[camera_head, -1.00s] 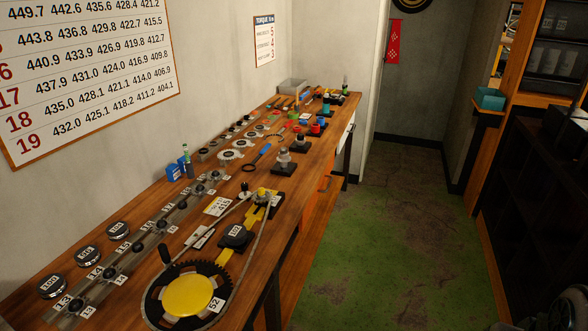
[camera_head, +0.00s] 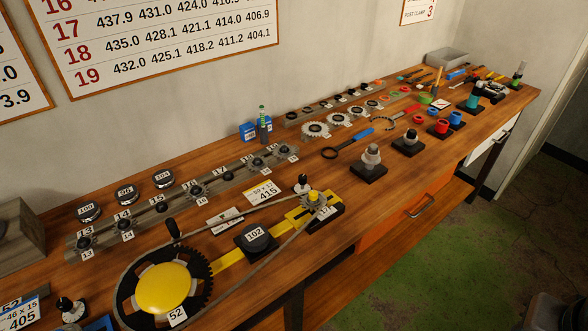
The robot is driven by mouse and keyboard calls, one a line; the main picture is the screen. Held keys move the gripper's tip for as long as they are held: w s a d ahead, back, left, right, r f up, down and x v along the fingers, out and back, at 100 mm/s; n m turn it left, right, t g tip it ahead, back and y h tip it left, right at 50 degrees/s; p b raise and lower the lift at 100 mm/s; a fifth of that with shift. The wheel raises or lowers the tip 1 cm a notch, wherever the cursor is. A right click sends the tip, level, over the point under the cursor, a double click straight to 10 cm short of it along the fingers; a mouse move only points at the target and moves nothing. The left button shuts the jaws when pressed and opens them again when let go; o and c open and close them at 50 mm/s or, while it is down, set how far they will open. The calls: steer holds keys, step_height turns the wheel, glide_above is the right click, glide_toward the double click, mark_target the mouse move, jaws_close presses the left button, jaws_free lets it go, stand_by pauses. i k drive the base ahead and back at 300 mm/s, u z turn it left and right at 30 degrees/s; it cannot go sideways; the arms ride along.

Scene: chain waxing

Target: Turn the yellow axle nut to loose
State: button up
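A chain rig lies along the front of the wooden workbench. Its large dark chainring (camera_head: 205,272) has a yellow disc (camera_head: 163,288) and a 52 tag. A yellow bar (camera_head: 232,261) runs from it to a small cog at the right end. A small yellow piece on top of that cog looks like the yellow axle nut (camera_head: 314,196); its setting is too small to read. The chain (camera_head: 285,249) loops around both ends. A black-knobbed lever (camera_head: 303,183) stands just behind the cog. My gripper is not in view.
A black 102 weight (camera_head: 256,239) sits on the bar. Behind are a numbered cog rail (camera_head: 178,203), several round weights and a 415 card (camera_head: 265,191). Green floor (camera_head: 400,275) in front is clear.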

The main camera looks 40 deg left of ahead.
mark_target(314, 194)
steer(key=u, duration=1)
steer(key=i, duration=0.85)
steer(key=u, duration=0.9)
